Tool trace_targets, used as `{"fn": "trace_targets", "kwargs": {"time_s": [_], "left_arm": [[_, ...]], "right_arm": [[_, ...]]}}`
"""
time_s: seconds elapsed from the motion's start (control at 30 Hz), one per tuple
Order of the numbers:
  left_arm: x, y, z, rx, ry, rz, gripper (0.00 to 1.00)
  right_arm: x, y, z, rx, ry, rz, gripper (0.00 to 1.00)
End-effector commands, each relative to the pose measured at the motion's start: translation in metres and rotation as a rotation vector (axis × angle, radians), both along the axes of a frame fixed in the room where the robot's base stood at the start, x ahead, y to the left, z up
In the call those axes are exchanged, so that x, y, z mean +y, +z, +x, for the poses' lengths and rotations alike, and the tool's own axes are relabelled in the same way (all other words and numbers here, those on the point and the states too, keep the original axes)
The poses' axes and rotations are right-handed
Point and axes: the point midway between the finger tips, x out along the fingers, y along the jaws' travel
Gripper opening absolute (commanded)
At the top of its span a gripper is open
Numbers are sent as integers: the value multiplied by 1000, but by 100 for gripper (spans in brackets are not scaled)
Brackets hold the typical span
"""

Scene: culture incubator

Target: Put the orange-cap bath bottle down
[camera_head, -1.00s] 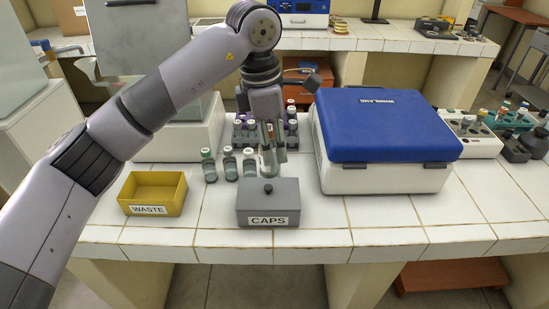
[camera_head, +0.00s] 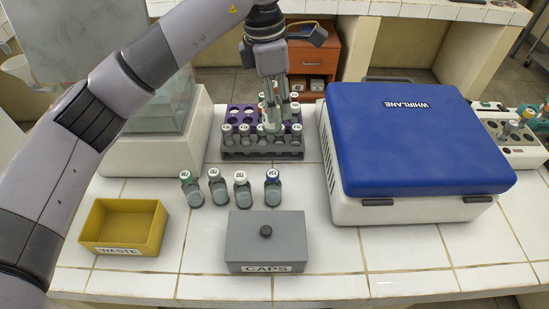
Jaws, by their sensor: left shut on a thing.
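My left gripper (camera_head: 271,108) points down over the purple-and-grey tube rack (camera_head: 262,153). It is shut on a small bottle, the orange-cap bath bottle (camera_head: 270,127). The fingers cover most of it; only a sliver of orange and a pale lower part show. The bottle is at the rack's front middle, among white-capped tubes. I cannot tell whether its base is seated in the rack or still above it. My right gripper is not in view.
Several bottles with green, white and blue caps (camera_head: 272,187) stand before the rack. Nearer are the grey CAPS box (camera_head: 265,235) and yellow WASTE bin (camera_head: 150,221). A blue-lidded WHIRLANE machine (camera_head: 420,140) stands at the right. Bare tiles lie between them.

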Motion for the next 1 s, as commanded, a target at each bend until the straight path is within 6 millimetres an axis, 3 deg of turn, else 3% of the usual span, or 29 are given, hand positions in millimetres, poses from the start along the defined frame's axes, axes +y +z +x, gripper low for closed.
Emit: {"fn": "trace_targets", "kwargs": {"time_s": [0.1, 0.2, 0.4, 0.6, 0.77, 1.0], "left_arm": [[1, -32, -1, 8, 0, 1, 3], [1, -58, -1, 8, 0, 2, 3], [1, -108, -1, 6, 1, 1, 3], [1, -132, 0, 2, 1, 1, 3], [0, -144, 0, 3, 1, 0, 3], [0, -176, 0, 2, 1, 1, 3]], "right_arm": [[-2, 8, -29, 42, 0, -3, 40], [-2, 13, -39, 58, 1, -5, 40], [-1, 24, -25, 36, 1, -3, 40], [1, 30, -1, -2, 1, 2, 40], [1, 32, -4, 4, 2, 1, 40], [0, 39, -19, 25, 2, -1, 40]]}}
